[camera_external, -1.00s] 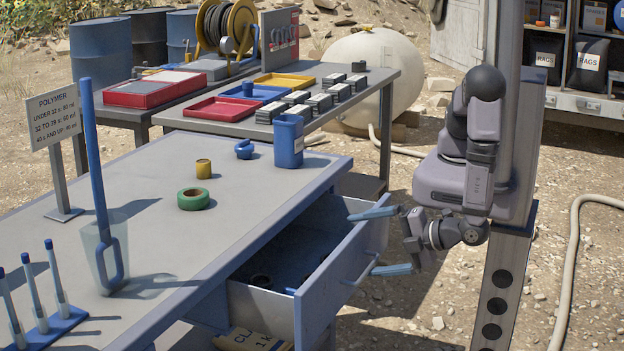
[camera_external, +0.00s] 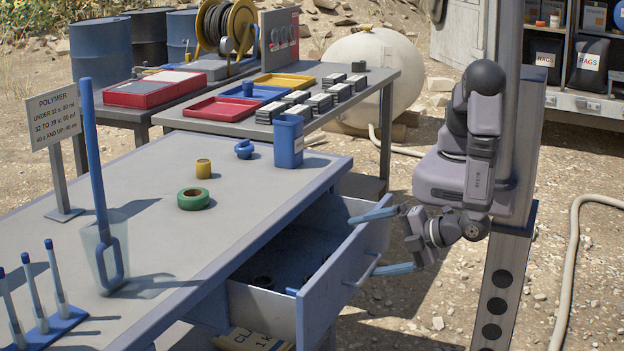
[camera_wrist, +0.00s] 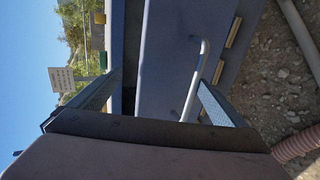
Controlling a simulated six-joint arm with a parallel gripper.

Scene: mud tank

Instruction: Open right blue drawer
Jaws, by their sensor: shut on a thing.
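The blue drawer (camera_external: 345,275) under the grey-topped workbench stands pulled out, with its dark interior in view. The upper finger reaches the top edge of the front, and the lower one is at the handle. In the wrist view, my gripper (camera_wrist: 160,92) has the drawer front between its fingers. The exact contact is hard to see.
Small dark items (camera_external: 262,281) lie in the drawer. A pale hose (camera_external: 570,270) lies farther right.

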